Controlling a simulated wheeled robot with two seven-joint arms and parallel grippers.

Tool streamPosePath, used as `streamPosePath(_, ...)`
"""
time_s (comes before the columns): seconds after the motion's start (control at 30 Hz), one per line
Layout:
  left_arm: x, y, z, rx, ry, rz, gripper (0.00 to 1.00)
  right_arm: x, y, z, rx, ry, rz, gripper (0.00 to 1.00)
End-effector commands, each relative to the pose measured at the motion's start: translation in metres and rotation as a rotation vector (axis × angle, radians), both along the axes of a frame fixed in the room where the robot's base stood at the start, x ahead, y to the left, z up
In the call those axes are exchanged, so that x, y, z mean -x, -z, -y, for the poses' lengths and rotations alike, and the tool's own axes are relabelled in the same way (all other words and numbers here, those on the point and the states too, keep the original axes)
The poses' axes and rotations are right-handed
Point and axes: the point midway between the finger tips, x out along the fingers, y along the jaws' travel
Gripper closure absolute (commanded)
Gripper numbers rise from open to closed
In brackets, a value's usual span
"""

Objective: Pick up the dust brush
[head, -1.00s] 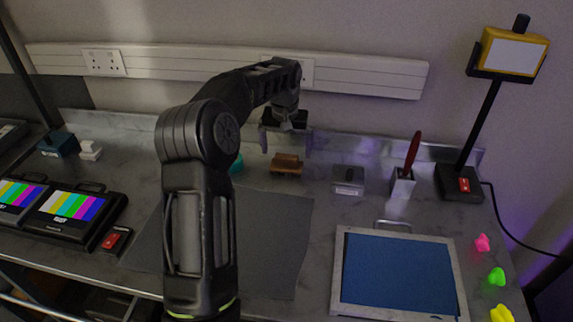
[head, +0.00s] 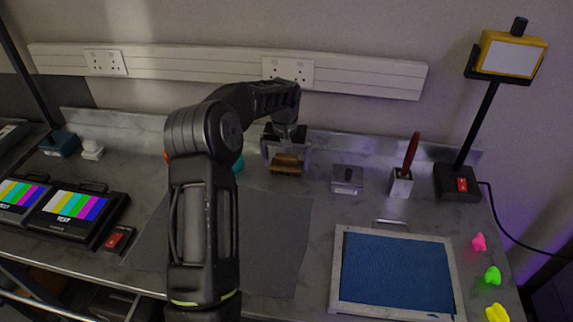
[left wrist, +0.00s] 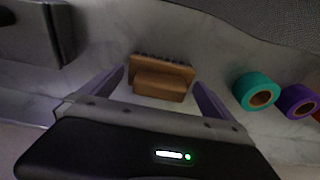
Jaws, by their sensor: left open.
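The dust brush (head: 287,164) is a small brown wooden block on the bench near the back wall. In the left wrist view the brush (left wrist: 161,79) shows a raised grip and a row of dark bristles along one edge. My left gripper (head: 286,158) is open and points down over it. In the left wrist view the two purple fingers of the gripper (left wrist: 158,90) stand on either side of the brush, with gaps to both sides. My right gripper is not in view.
A metal box (head: 347,179) and a holder with a red-handled tool (head: 401,184) stand to the right. Tape rolls, one teal (left wrist: 257,91) and one purple (left wrist: 297,100), lie close by. A blue-topped framed panel (head: 396,274) and a grey mat (head: 270,240) lie in front.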

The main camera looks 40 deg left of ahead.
Motion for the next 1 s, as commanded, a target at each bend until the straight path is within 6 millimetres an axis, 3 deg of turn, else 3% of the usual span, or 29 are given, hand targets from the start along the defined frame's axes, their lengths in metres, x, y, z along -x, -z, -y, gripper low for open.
streamPosePath(0.3,0.0,-0.0003,0.0001,0.0,0.0,0.0,0.01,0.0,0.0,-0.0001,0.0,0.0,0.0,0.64)
streamPosePath(1.0,-0.0001,-0.0006,0.0001,0.0,0.0,0.0,0.56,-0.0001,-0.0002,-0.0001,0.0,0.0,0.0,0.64)
